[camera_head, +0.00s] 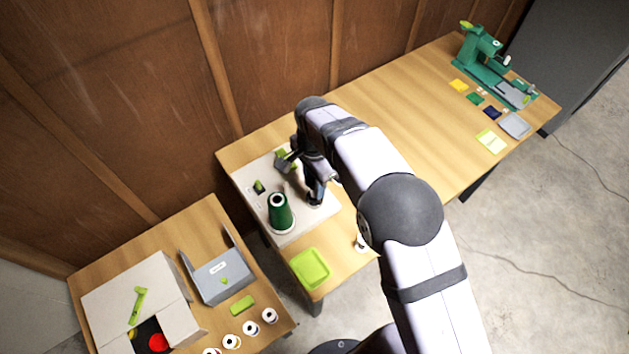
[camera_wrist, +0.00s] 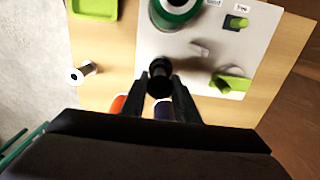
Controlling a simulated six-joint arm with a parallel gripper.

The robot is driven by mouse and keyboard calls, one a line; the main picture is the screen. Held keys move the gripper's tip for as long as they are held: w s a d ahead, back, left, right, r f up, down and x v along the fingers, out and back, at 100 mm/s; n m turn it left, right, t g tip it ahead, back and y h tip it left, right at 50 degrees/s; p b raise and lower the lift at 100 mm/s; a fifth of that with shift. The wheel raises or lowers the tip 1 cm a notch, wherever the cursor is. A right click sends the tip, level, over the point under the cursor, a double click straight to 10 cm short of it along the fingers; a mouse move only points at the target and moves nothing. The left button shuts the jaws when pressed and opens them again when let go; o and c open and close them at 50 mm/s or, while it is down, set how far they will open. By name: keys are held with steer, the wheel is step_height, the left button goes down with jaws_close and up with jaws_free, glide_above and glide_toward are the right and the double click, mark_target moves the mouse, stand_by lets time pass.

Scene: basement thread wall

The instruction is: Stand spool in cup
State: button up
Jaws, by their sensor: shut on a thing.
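My gripper (camera_wrist: 160,84) points down over the white board and is shut on a small dark round thing (camera_wrist: 160,80), seen nearly end-on; it may be the spool, but its shape is not clear. In the head view my gripper (camera_head: 316,194) is low over the board's right part, just right of a large green thread cone (camera_head: 280,214), which stands upright. A white-ended spool (camera_wrist: 83,73) is on the wood beside the board; it also shows in the head view (camera_head: 361,244). I cannot make out which thing is the cup. Orange (camera_wrist: 119,106) and dark blue patches show below my fingers, partly hidden.
A lime tray (camera_head: 310,268) lies at the table's near corner. A green sewing machine (camera_head: 485,55) stands far right. A lower table holds a grey box (camera_head: 222,278) and several spools. The middle tabletop is clear.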

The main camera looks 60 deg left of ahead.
steer(key=shift+f, duration=0.15)
stand_by(0.6)
steer(key=shift+f+b, duration=1.05)
steer(key=shift+f, duration=0.45)
steer(key=o, duration=0.9)
steer(key=shift+o, duration=0.2)
steer(key=shift+r+p, duration=2.3)
steer(key=shift+r, duration=1.2)
